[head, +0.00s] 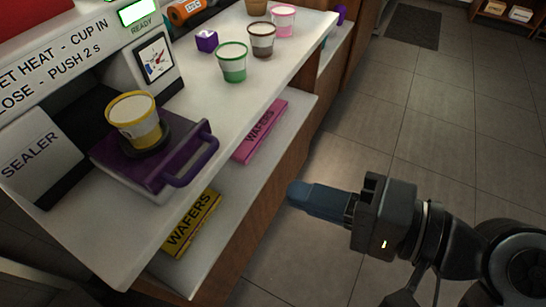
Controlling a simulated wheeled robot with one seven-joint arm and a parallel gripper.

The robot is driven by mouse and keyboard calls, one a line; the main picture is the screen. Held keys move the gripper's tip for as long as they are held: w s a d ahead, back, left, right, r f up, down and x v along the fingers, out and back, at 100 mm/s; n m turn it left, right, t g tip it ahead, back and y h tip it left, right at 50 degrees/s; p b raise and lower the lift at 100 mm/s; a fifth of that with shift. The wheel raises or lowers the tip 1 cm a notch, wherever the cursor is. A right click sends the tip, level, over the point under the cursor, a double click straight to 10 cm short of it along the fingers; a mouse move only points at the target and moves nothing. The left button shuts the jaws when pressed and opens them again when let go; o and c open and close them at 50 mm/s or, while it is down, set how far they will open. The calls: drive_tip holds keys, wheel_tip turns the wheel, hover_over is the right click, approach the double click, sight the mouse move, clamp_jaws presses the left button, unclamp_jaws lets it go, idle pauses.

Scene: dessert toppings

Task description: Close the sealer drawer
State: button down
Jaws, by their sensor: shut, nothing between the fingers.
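The sealer (42,155) stands at the left on the white counter, with a lit green READY display and a printed label. Its purple drawer (114,168) is pulled out toward me, with a purple loop handle (203,160) at its front. A yellow-rimmed cup (134,113) sits upright in the dark round holder (148,140) on the drawer. My gripper (292,192) is shut and empty. In the picture it is right of the handle, apart from it, over the floor beyond the counter's edge.
Green (231,62), brown (261,40) and pink (284,21) cups and a purple cube (206,41) stand farther back on the counter. Yellow (192,223) and pink (260,132) wafer boxes lie on the shelf below. Open tiled floor (430,120) lies right.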

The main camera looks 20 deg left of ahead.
approach(155, 138)
drive_tip(key=d+f, duration=0.2)
drive_tip(key=d, duration=0.1)
drive_tip(key=shift+s+f+p, duration=0.2)
drive_tip(key=shift+p, duration=0.15)
drive_tip(key=shift+a, duration=0.1)
drive_tip(key=r+x, duration=0.1)
drive_tip(key=x, duration=0.3)
drive_tip(key=p+x, duration=0.1)
drive_tip(key=x, duration=0.3)
drive_tip(key=r+x, duration=0.1)
drive_tip(key=x, duration=0.3)
drive_tip(key=shift+w+a+r, duration=0.15)
drive_tip(key=shift+a+r, duration=0.1)
drive_tip(key=shift+a, duration=0.2)
drive_tip(key=shift+p, duration=0.3)
